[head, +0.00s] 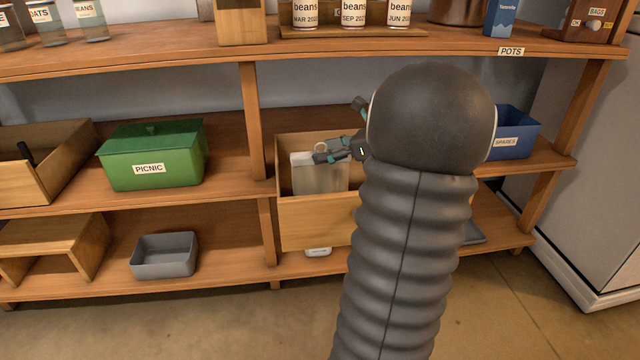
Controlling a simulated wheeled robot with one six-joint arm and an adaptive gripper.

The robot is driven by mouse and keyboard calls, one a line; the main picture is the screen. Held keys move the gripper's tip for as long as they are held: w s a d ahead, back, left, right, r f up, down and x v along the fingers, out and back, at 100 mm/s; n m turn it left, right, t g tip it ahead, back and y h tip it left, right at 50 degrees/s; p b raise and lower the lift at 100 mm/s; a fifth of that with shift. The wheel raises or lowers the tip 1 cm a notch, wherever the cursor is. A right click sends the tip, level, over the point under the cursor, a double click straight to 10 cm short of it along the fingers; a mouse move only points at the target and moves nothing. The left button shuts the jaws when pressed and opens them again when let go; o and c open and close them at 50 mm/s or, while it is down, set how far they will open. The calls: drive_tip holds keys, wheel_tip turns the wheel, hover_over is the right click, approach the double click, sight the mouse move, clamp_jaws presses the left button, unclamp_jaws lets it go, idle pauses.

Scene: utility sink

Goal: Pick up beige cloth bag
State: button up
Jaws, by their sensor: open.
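A pale beige item that looks like the cloth bag (318,179) stands upright inside an open wooden box (318,224) on the middle shelf. A small loop shows at its top. My gripper (340,130) is open at the box, with one finger across the bag's upper right edge and the other higher up. I cannot tell whether the finger touches the bag. My arm hides the right side of the box and part of the gripper.
A green PICNIC box (175,170) sits left of the wooden box, and a blue SPARES bin (516,148) right of my arm. A grey tray (164,257) is on the lower shelf. The upper shelf (150,61) spans above, bearing cans and jars.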

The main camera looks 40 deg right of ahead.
drive_tip(key=shift+w+a+f, duration=0.15)
drive_tip(key=shift+w+a, duration=0.05)
drive_tip(key=shift+w, duration=0.15)
clamp_jaws()
idle(0.3)
